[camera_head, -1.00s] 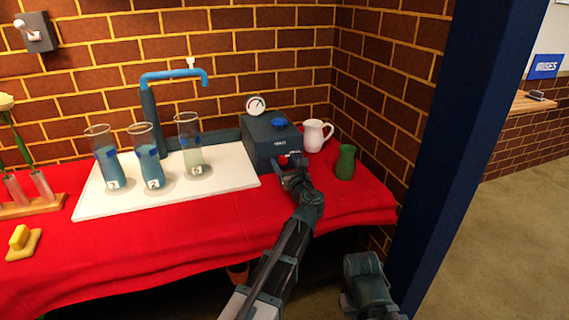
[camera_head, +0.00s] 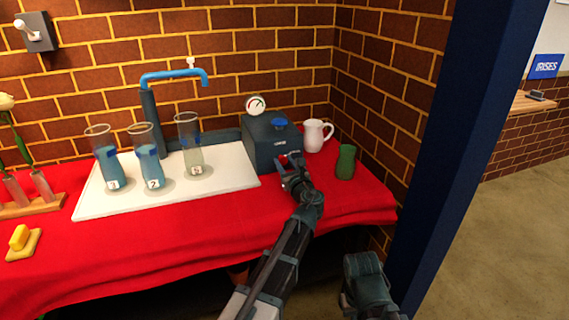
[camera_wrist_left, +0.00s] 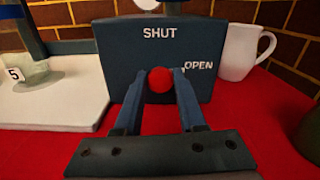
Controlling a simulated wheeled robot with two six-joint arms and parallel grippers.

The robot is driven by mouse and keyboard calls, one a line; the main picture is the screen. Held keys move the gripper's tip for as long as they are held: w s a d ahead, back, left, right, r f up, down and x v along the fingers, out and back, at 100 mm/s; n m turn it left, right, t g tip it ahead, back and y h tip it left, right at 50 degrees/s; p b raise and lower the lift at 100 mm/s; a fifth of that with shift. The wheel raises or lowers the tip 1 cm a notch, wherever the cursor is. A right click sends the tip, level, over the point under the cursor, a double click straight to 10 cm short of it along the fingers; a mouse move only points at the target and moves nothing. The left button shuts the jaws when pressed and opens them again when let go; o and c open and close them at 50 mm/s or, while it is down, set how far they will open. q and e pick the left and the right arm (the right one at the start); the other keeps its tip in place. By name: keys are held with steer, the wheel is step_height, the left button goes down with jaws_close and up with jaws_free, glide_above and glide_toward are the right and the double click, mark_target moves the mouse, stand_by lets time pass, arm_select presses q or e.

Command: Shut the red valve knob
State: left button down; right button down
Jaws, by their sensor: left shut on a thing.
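The red valve knob (camera_wrist_left: 160,80) sits on the front of the dark blue-grey valve box (camera_wrist_left: 125,62). In the left wrist view the box has SHUT printed above the knob and OPEN to its right. My left gripper (camera_wrist_left: 160,92) has a finger on each side of the knob and is shut on it. In the head view the gripper (camera_head: 292,162) is at the front of the valve box (camera_head: 262,150) and mostly hides the knob. The knob's exact angle cannot be told.
A round gauge (camera_head: 255,105) and a blue knob (camera_head: 279,123) are on the box top. A white pitcher (camera_head: 314,136) and green vase (camera_head: 345,162) stand to its right. Three glass cylinders stand on a white board (camera_head: 225,175) at left, below a blue pipe (camera_head: 172,75).

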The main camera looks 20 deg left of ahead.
arm_select(q)
steer(key=n, duration=0.8)
steer(key=shift+s+a+f+n, duration=0.1)
steer(key=shift+n, duration=0.3)
steer(key=n, duration=0.4)
steer(key=shift+f+n, duration=0.1)
steer(key=shift+n, duration=1.9)
steer(key=c, duration=0.5)
jaws_free()
steer(key=shift+s, duration=0.1)
